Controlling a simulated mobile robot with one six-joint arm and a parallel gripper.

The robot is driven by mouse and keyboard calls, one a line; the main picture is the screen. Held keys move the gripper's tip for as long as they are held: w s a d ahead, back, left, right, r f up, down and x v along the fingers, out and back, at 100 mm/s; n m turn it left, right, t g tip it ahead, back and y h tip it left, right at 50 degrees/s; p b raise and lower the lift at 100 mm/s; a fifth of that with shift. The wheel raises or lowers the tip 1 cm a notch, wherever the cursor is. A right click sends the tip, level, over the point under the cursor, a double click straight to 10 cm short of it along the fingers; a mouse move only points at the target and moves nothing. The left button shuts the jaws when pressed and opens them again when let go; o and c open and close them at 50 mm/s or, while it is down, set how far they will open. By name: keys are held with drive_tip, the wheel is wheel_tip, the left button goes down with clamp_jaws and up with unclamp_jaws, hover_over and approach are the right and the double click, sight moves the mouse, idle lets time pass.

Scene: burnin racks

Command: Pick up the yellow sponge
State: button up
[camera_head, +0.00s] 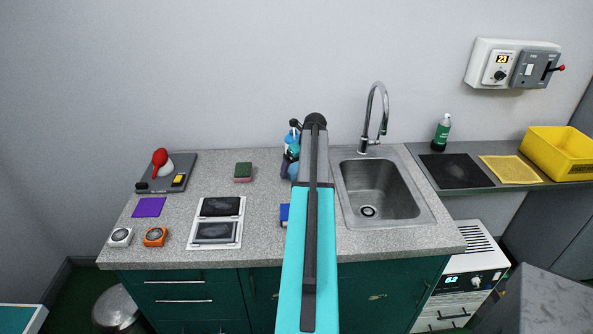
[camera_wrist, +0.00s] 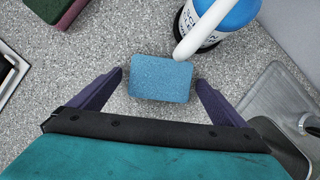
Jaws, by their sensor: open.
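I see no clear yellow sponge. In the wrist view a light-blue sponge (camera_wrist: 160,78) lies flat on the grey speckled counter. My gripper (camera_wrist: 160,80) is open, with one dark purple finger on each side of the blue sponge and visible gaps between. In the head view my arm hides most of that spot. A green and pink sponge (camera_head: 243,172) lies left of my arm; its corner shows at top left of the wrist view (camera_wrist: 62,8). A small yellow thing (camera_head: 178,180) sits on a dark board at the left, too small to identify.
A blue bottle (camera_wrist: 222,20) with a white nozzle stands just behind the blue sponge. The steel sink (camera_head: 380,190) is to the right. A yellow cloth (camera_head: 510,169) and yellow crate (camera_head: 560,152) are at far right.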

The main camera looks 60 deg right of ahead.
idle(0.3)
drive_tip(key=c, duration=1.2)
drive_tip(key=shift+r, duration=0.1)
wheel_tip(320, 180, up, 10)
drive_tip(key=b, duration=0.2)
drive_tip(key=shift+b, duration=0.35)
drive_tip(key=shift+o, duration=1.3)
drive_tip(key=shift+c, duration=0.6)
drive_tip(key=shift+a, duration=0.1)
